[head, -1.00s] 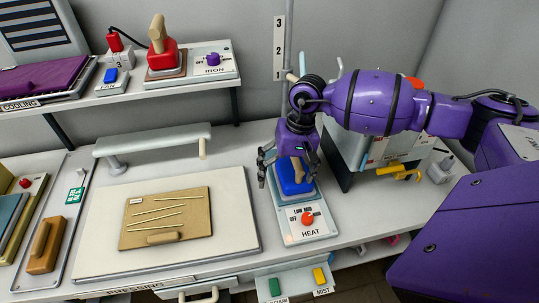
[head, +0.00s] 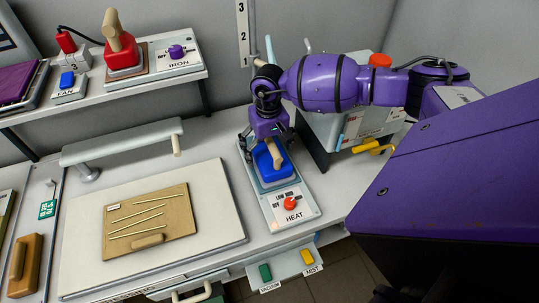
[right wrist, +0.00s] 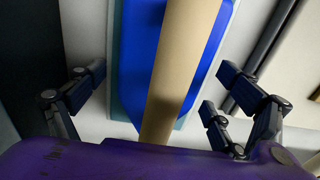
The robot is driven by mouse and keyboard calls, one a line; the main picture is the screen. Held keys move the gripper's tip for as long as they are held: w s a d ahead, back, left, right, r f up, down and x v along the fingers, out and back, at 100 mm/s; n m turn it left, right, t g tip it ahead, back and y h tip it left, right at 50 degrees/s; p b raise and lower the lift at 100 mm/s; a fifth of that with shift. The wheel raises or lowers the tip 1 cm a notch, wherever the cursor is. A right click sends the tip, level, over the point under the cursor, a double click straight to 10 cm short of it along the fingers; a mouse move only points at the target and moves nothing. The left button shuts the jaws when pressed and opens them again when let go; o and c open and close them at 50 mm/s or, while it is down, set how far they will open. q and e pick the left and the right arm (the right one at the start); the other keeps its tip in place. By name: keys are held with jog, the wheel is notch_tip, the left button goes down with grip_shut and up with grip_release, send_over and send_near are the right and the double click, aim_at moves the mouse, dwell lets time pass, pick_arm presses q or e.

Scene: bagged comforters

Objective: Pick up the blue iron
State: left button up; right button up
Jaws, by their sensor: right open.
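The blue iron (head: 264,163) stands on a light blue plate at the back of the HEAT unit (head: 296,213). Its beige handle (head: 278,158) points upward. My right gripper (head: 268,140) is at the iron's rear, open and empty. In the right wrist view the blue body (right wrist: 138,50) lies beneath the long beige handle (right wrist: 178,75). The open fingers of the right gripper (right wrist: 160,88) stand apart on both sides of the handle, with visible gaps. My left gripper is not in view.
A red iron (head: 123,58) stands on the upper shelf at left. A pressing board (head: 215,200) with a brown panel (head: 150,222) lies left of the HEAT unit. A grey box with a yellow handle (head: 368,147) stands close on the right.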

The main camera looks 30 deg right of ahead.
aim_at(271, 151)
jog(key=c, duration=1.1)
jog(key=shift+w+r, duration=0.1)
jog(key=shift+c, duration=1.1)
jog(key=shift+r, duration=0.7)
jog(key=s+r, duration=0.1)
jog(key=r, duration=0.1)
jog(key=s+a+r, duration=0.1)
jog(key=s+r, duration=0.1)
jog(key=r, duration=0.1)
jog(key=s+a+r, duration=0.1)
jog(key=r, duration=0.1)
jog(key=shift+s+r, duration=0.3)
jog(key=shift+r, duration=0.1)
jog(key=s+a+r+b, duration=0.1)
jog(key=s+a+r, duration=0.2)
jog(key=s, duration=0.5)
jog(key=shift+a+r, duration=0.4)
jog(key=shift+a, duration=0.05)
